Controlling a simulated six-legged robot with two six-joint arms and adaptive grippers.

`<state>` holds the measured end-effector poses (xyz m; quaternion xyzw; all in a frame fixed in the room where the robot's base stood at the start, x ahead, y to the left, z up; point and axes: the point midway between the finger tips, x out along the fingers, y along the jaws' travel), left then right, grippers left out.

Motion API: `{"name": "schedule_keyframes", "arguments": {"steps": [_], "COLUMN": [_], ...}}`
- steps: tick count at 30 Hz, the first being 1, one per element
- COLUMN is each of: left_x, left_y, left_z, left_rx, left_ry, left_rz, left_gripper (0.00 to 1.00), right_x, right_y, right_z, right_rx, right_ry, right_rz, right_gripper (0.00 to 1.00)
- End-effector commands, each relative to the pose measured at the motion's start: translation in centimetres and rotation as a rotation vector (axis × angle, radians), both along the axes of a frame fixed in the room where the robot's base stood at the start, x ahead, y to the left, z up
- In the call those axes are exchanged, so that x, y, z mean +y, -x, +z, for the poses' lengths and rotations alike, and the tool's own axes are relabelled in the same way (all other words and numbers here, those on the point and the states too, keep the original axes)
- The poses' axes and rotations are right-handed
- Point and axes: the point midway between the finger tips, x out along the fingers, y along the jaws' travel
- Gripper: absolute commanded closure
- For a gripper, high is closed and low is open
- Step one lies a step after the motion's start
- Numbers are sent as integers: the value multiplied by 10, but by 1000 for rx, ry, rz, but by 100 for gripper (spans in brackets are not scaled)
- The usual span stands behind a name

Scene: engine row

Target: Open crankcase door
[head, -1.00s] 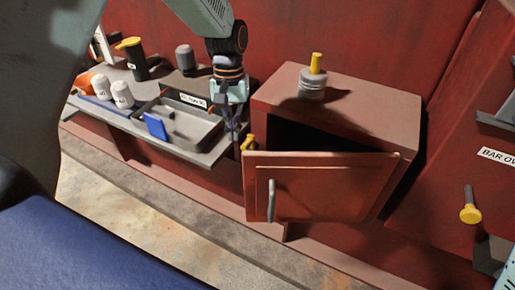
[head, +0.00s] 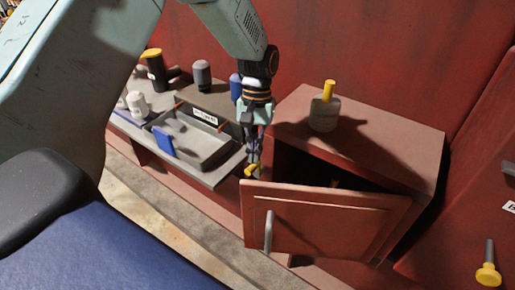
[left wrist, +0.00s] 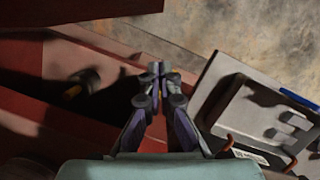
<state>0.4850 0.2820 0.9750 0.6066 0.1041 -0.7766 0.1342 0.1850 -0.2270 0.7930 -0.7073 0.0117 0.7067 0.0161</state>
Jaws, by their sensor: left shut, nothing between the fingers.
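The red crankcase door (head: 335,228) stands ajar on the box (head: 375,135), its left side swung outward, with a dark gap behind its top edge. A grey bar handle (head: 268,230) is on its front left. My left gripper (head: 254,165) is shut and empty, pointing down by the box's left front corner, near the door's upper left edge. A yellow latch piece (head: 251,171) shows at its tips; I cannot tell if they touch. In the left wrist view the closed fingertips (left wrist: 158,75) are beside the dark opening. My right gripper is not in view.
A grey bottle with a yellow top (head: 325,108) stands on the box. To the left, a shelf holds a grey tray (head: 205,150), a blue block (head: 163,141) and several containers. A yellow-headed bolt (head: 488,274) is at lower right.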

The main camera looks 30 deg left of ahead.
Motion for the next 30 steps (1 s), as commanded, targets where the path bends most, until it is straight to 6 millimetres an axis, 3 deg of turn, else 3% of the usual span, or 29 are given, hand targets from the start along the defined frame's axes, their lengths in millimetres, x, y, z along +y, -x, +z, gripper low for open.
{"name": "schedule_keyframes", "arguments": {"steps": [10,18,30], "left_x": [-7,-19,-22], "left_y": [16,42,49], "left_z": [-65,-60,-61], "left_rx": [4,0,-1], "left_ry": [0,-1,0], "left_rz": [-1,-1,-1], "left_gripper": [100,100,100], "right_x": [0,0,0], "right_y": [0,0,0], "right_z": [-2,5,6], "right_rx": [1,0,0], "right_ry": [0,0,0], "right_rz": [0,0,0], "right_gripper": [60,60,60]}}
